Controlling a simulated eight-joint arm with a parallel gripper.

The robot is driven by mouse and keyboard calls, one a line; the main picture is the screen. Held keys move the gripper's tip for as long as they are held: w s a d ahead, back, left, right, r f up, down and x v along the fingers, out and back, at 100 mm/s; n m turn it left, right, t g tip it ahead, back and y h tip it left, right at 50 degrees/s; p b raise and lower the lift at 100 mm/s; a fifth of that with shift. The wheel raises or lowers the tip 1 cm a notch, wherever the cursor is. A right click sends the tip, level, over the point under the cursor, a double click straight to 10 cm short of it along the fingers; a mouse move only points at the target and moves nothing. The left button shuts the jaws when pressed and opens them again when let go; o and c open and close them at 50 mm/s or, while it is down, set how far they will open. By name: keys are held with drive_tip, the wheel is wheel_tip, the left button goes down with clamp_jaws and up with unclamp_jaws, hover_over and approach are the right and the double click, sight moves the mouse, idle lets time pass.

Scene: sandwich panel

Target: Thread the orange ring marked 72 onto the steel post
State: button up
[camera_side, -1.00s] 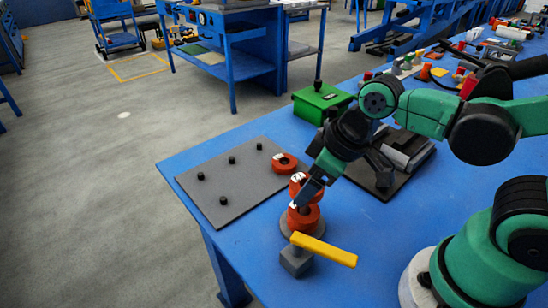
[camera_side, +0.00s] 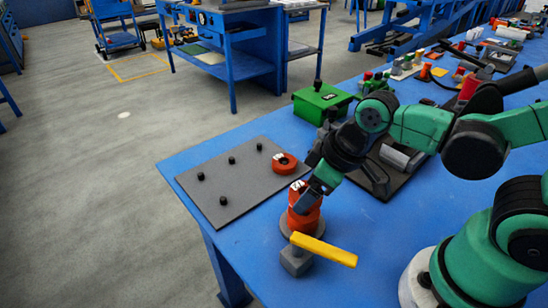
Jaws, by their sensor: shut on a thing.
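An orange ring (camera_side: 297,193) with a white mark is in my gripper (camera_side: 306,202), which is shut on it from the right. The number on it is too small to read. It sits directly above another orange ring (camera_side: 302,222) on a round grey base (camera_side: 287,230); the two look stacked and nearly touching. The steel post is hidden behind the rings and fingers, so I cannot tell how far the held ring is around it. A third orange ring (camera_side: 285,163) with a white mark lies on the grey panel (camera_side: 240,185).
A grey block with a yellow bar (camera_side: 325,250) stands just in front of the base, close to my gripper. Black pegs (camera_side: 223,200) stand on the panel. A green box (camera_side: 322,103) and a dark tray (camera_side: 385,185) lie behind.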

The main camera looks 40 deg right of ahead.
drive_tip(key=shift+f, duration=0.15)
drive_tip(key=shift+f, duration=0.5)
drive_tip(key=shift+f, duration=0.55)
idle(0.7)
drive_tip(key=o, duration=1.2)
drive_tip(key=shift+o, duration=0.2)
wheel_tip(320, 180, up, 9)
drive_tip(key=shift+f, duration=0.2)
